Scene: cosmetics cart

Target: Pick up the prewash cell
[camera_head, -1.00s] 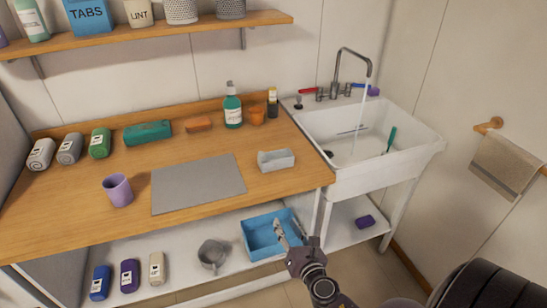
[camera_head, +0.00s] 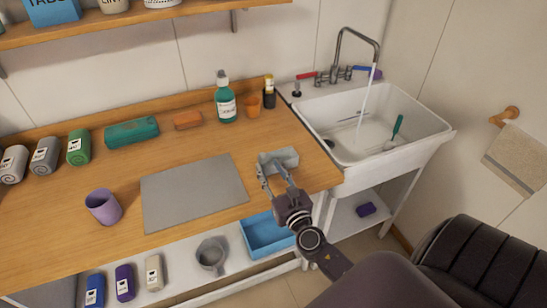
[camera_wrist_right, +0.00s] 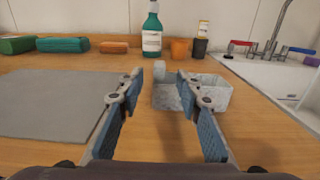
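A small pale grey open-topped box (camera_head: 286,155) stands on the wooden counter near its right end. It carries no readable label; I take it to be the prewash cell, but cannot confirm the name. In the right wrist view the box (camera_wrist_right: 212,91) lies ahead and right of centre, partly hidden by the right finger. My right gripper (camera_head: 274,174) is at the near side of the box. Its two fingers are spread with nothing held between them in the wrist view (camera_wrist_right: 160,82). I cannot tell if a finger touches the box. My left gripper is out of view.
A grey mat (camera_head: 195,192) and a purple cup (camera_head: 103,207) are left of the box. A green bottle (camera_head: 225,100) and an orange cup (camera_head: 253,105) stand behind. The white sink (camera_head: 425,140) with running water is at right. A blue bin (camera_head: 268,240) sits below.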

